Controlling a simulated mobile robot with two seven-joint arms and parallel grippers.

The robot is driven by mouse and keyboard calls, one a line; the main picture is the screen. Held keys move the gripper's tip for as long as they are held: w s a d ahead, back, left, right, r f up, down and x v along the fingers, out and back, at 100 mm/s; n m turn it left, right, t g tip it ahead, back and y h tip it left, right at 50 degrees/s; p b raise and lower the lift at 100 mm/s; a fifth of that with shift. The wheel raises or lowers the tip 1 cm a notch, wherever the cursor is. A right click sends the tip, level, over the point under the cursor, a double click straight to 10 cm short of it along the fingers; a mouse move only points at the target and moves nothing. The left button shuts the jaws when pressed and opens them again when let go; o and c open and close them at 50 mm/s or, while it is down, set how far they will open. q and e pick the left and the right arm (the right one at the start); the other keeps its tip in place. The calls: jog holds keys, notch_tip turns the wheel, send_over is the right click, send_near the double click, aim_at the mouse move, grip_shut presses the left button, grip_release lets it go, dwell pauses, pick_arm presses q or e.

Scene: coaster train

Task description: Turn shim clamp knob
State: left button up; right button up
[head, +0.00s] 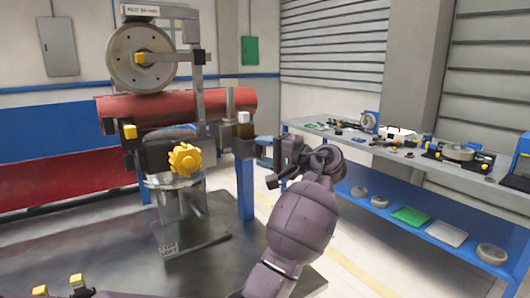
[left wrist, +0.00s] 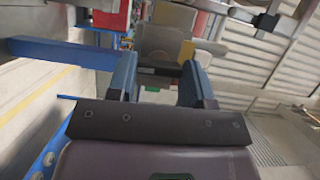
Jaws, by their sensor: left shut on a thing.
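A yellow lobed knob (head: 185,160) faces me on the dark clamp block (head: 158,156) at the left of the head view. My left gripper (head: 272,165) is right of the knob, apart from it, beside a blue post (head: 245,188). In the left wrist view, its two blue-grey fingers (left wrist: 160,82) stand apart on either side of a grey-tan piece (left wrist: 160,42) with a yellow part (left wrist: 186,50). It is shut on this piece; which part of the fixture it is, I cannot tell.
A red cylinder (head: 178,107) lies behind the clamp, under a large grey wheel (head: 140,58). A blue workbench (head: 400,162) with tools and parts stands at the right. Small yellow-topped parts (head: 76,281) are at the lower left. Floor shows between stand and bench.

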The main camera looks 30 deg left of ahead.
pick_arm(q)
jog(key=shift+f, duration=0.15)
jog(key=o, duration=0.9)
pick_arm(e)
jog(key=shift+s+d+f, duration=0.1)
jog(key=shift+s+f, duration=0.3)
jog(key=shift+s, duration=0.1)
pick_arm(q)
jog(key=d, duration=0.5)
jog(key=d+b, duration=0.1)
jog(key=d, duration=0.5)
jog(key=shift+r, duration=0.2)
pick_arm(e)
jog(key=shift+s+f, duration=0.15)
jog(key=shift+f, duration=0.4)
pick_arm(q)
jog(key=shift+a, duration=0.1)
